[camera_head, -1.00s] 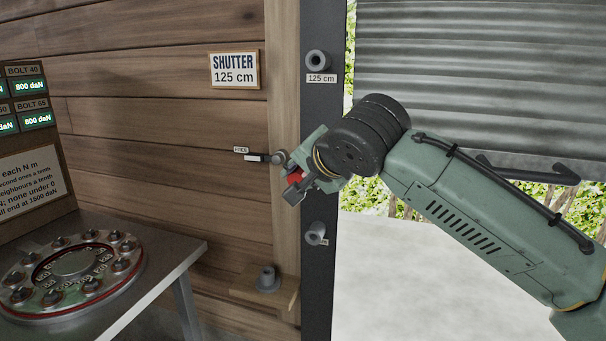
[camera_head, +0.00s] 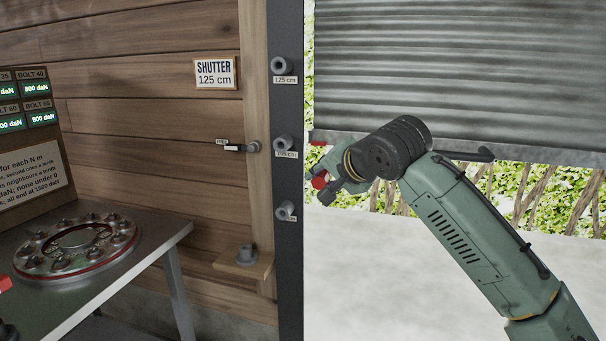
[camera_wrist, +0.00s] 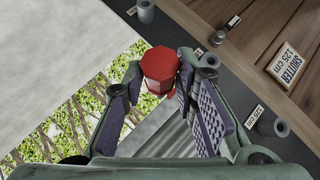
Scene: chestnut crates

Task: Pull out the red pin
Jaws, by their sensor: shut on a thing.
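The red pin (camera_head: 319,182) has its red head held between the fingers of my gripper (camera_head: 324,184). In the wrist view the faceted red head (camera_wrist: 160,66) sits between the two purple-padded fingers (camera_wrist: 158,88); its shaft is hidden. The gripper and pin are to the right of the dark post (camera_head: 289,235), clear of it, in front of the opening under the shutter. The post carries three grey sockets: the top one (camera_head: 280,64) labelled 125 cm, the middle one (camera_head: 284,143) labelled 105 cm, and a lower one (camera_head: 286,210). No pin shows in them.
The corrugated shutter (camera_head: 430,70) hangs at the right above a lattice fence. A small lever (camera_head: 236,148) is on the plank wall. A grey holder (camera_head: 246,254) stands on a wooden ledge. A table with a round bolted flange (camera_head: 78,245) fills the left. The pale ground is clear.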

